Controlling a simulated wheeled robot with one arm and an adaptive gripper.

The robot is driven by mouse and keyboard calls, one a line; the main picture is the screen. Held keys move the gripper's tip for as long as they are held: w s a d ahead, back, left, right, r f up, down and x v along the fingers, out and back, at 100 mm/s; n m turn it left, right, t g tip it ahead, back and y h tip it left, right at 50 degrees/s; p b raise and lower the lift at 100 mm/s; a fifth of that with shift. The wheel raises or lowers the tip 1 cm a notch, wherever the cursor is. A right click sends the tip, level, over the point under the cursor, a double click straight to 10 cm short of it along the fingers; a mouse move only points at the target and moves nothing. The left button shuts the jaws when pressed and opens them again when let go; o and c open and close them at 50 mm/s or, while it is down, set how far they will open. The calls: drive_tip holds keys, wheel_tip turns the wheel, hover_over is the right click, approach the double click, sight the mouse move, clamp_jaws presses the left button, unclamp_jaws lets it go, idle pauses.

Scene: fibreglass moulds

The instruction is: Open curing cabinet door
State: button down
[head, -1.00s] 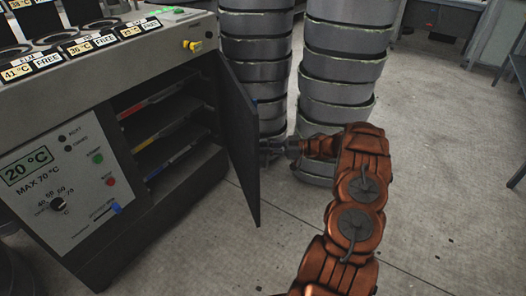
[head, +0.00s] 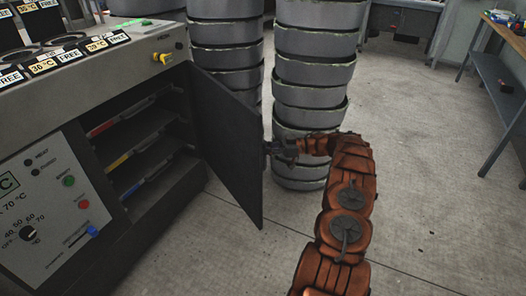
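The curing cabinet (head: 120,225) stands at the left in the head view. Its dark door (head: 232,150) is swung out from the front opening, hinged at the opening's right side, with its broad face toward me. The opening shows several shelves with red, yellow and blue edges (head: 130,158). My gripper (head: 270,150) is at the door's free edge, at about mid height, and partly behind it. The door hides the fingertips, so I cannot tell if they are shut or touch a handle. No handle shows.
Two tall stacks of grey ring-shaped moulds (head: 312,75) stand close behind the door and my gripper. The cabinet's control panel (head: 50,205) faces left of the opening. A workbench (head: 505,80) stands at the far right. The concrete floor (head: 430,190) at right is clear.

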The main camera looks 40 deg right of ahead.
drive_tip(key=shift+s+d+f, duration=0.1)
drive_tip(key=shift+s, duration=0.1)
drive_tip(key=c, duration=1.2)
unclamp_jaws()
drive_tip(key=shift+o, duration=0.3)
drive_tip(key=shift+r, duration=0.25)
